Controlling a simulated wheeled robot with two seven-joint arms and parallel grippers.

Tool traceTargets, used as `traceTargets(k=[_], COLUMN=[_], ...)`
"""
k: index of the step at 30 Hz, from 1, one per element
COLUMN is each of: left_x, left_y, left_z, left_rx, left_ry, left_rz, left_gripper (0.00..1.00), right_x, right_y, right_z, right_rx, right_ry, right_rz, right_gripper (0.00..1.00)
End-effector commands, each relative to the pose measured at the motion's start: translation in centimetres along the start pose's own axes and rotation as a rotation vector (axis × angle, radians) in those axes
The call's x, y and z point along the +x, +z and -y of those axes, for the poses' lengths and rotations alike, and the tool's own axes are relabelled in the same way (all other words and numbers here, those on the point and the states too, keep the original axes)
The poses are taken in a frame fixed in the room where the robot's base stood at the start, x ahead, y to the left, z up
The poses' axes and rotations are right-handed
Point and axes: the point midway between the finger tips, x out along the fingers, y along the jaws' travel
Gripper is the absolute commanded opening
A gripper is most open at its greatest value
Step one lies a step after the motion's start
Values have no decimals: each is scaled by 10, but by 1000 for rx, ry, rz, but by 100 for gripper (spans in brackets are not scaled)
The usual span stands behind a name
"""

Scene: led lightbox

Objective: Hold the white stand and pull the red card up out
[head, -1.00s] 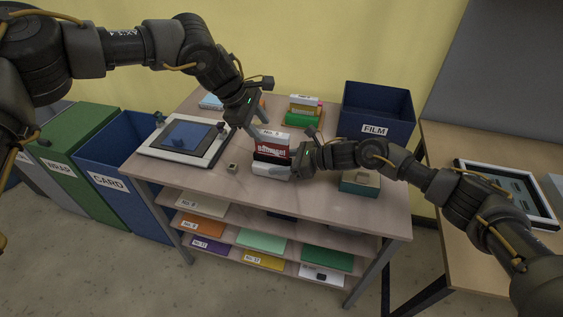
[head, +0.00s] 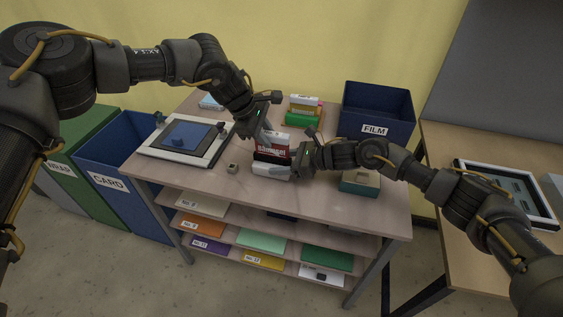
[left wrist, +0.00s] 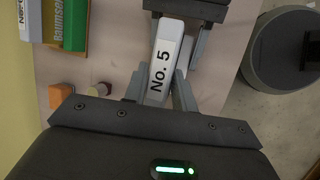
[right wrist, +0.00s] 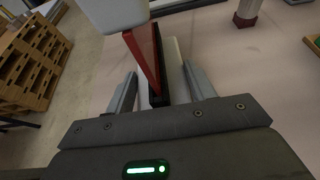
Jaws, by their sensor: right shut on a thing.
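The white stand (head: 268,170) is on the table with a black slot strip along it. The red card (head: 270,152) stands upright in it, with a white top edge labelled "No. 5" (left wrist: 164,66). My left gripper (head: 263,134) is at the top of the card from above; its fingers are on both sides of the white top and look open. My right gripper (head: 287,170) is shut on the white stand from the right. In the right wrist view the red card (right wrist: 146,58) rises beside the stand (right wrist: 178,75). The stand's far side is hidden.
A tablet-like panel (head: 150,150) lies at the left of the table, with a small block (head: 232,168) near it. A green box (head: 360,183) stands right.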

Motion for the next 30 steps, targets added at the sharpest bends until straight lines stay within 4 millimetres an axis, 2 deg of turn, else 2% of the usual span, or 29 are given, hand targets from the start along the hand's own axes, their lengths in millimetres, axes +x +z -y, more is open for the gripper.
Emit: traceTargets(k=[1,3,30], left_x=[0,0,-20], left_y=[0,0,6], left_z=[-1,-1,-10], left_rx=[0,0,-1], left_ry=[2,3,12], left_rz=[0,0,0], left_gripper=[7,0,0], right_x=[0,0,1], right_y=[0,0,0], right_z=[0,0,-3], right_rx=[0,0,0], right_ry=[1,1,7], right_rz=[0,0,-1], right_gripper=[27,27,27])
